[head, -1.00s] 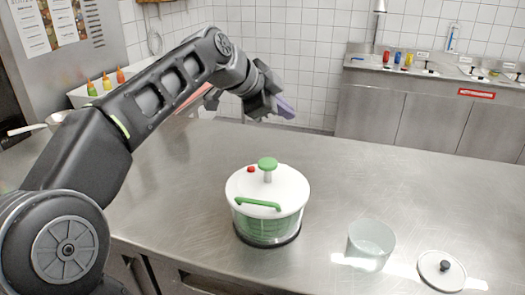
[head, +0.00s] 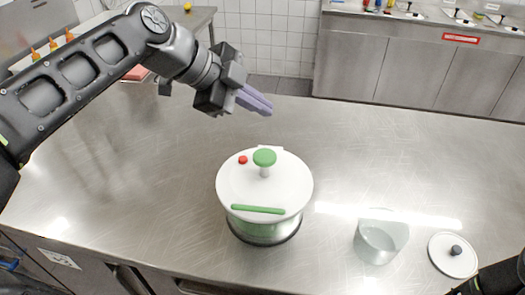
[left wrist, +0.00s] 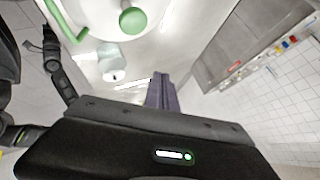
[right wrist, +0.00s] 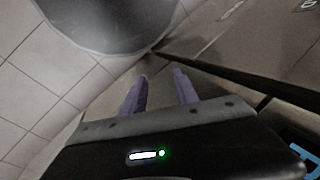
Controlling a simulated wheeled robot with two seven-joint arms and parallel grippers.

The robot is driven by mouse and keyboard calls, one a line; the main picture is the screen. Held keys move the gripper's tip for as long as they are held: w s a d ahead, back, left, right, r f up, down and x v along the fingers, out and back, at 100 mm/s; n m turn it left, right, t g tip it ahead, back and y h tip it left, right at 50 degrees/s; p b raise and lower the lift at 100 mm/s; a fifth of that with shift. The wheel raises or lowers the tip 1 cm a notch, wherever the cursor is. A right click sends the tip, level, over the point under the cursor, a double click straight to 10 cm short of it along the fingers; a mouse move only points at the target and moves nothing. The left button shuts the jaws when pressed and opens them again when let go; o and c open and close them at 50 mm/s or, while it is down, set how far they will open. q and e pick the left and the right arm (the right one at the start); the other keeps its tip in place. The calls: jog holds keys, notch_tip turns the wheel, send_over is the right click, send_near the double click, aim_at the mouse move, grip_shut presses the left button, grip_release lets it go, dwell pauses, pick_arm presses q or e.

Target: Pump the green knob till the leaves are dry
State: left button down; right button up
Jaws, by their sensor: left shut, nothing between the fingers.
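The salad spinner (head: 240,190) stands upright on the steel counter, with a white lid, a green handle bar (head: 258,209) at the front and a red button (head: 243,159). Its green knob (head: 264,157) stands up on a white stem from the lid; it also shows in the left wrist view (left wrist: 132,20). Leaves inside cannot be made out. My left gripper (head: 256,101) is shut and empty, above and behind the knob, apart from it. My right gripper (right wrist: 160,88) is open and empty in the right wrist view, low near the floor.
A clear container (head: 380,240) and a white lid with a dark knob (head: 453,254) lie to the right of the spinner. The steel counter (head: 400,155) is clear around and behind it. A second counter (head: 430,65) stands at the back right.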

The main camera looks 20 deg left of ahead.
pick_arm(q)
jog(key=shift+f, duration=0.15)
jog(key=b, duration=0.5)
send_over(260, 156)
notch_tip(260, 156, down, 8)
jog(key=shift+r, duration=0.15)
jog(key=shift+f+b, duration=0.45)
dwell(1.4)
jog(key=shift+f+b, duration=0.4)
jog(key=shift+b, duration=0.3)
